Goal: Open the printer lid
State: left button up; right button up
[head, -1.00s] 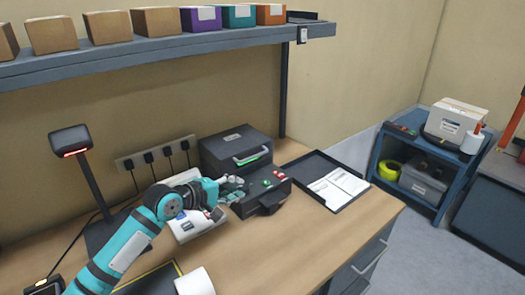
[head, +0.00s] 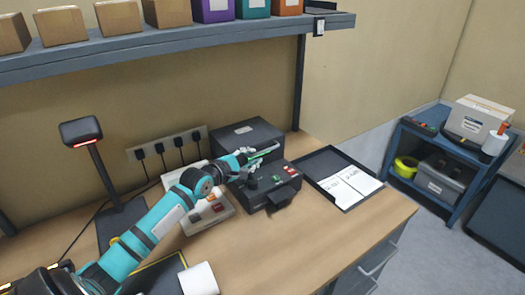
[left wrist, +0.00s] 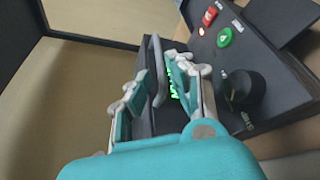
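The black label printer (head: 284,178) stands at the back of the bench, with its dark lid (head: 243,133) down. Its front panel carries a dial (left wrist: 243,88), a red button and a green button. The lid's grey bar handle (left wrist: 158,70) runs between the two fingers of my left gripper (left wrist: 160,88) in the left wrist view. The fingers are apart, one on each side of the handle, with gaps showing. In the head view my left gripper (head: 252,160) is at the front of the lid and partly hides the handle. My right gripper is not in view.
A dark tray with papers (head: 326,163) lies right of the printer. A light device (head: 213,216) sits beneath my left forearm. A shelf with boxes (head: 180,45) hangs above.

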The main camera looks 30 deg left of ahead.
aim_at(259, 154)
pick_arm(q)
jog(key=x, duration=0.6)
jog(key=shift+w, duration=0.2)
grip_shut()
